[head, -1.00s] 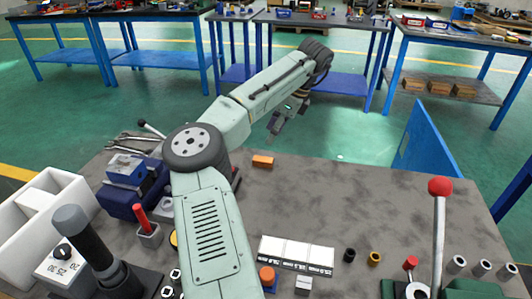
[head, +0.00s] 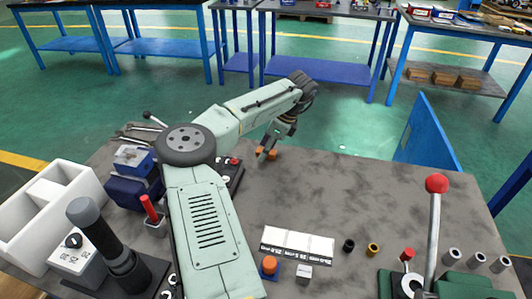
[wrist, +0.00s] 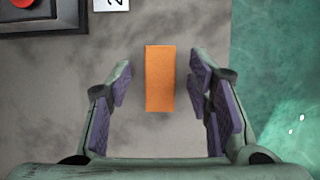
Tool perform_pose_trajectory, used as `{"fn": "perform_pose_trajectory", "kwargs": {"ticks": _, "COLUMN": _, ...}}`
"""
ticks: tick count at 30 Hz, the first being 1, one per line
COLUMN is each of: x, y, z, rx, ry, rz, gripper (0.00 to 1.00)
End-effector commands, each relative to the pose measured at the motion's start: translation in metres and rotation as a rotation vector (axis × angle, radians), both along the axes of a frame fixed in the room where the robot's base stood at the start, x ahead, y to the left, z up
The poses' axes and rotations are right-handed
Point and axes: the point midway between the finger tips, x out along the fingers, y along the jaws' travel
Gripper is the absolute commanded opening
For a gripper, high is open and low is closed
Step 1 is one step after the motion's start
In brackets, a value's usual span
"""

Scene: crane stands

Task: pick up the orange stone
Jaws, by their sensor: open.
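The orange stone (wrist: 160,78) is a small rectangular block lying on the grey table near its far edge. In the wrist view it sits upright in the picture between the finger pads, with a gap on each side. My gripper (wrist: 160,110) is open, its purple pads left and right of the stone's lower part. In the head view my gripper (head: 267,150) is right at the orange stone (head: 272,154) and partly covers it. I cannot tell the exact height of the fingers above the table.
A dark box with a red button (wrist: 22,3) lies left of the stone. The table's edge is close on the right in the wrist view, with green floor (wrist: 280,90) beyond. A red-knobbed lever (head: 436,185) stands at the right. The table's middle is clear.

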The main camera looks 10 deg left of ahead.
Motion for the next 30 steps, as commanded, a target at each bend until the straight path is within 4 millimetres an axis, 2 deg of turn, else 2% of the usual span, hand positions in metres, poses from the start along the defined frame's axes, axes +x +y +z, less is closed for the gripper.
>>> {"fn": "perform_pose_trajectory", "kwargs": {"ticks": 2, "x": 0.0, "y": -0.0001, "z": 0.0, "rx": 0.0, "ry": 0.0, "rz": 0.0, "gripper": 0.45}}
{"fn": "perform_pose_trajectory", "kwargs": {"ticks": 22, "x": 0.0, "y": -0.0002, "z": 0.0004, "rx": 0.001, "ry": 0.0, "rz": 0.0, "gripper": 0.01}}
{"fn": "perform_pose_trajectory", "kwargs": {"ticks": 30, "x": 0.0, "y": -0.0001, "z": 0.0006, "rx": 0.001, "ry": 0.0, "rz": 0.0, "gripper": 0.0}}
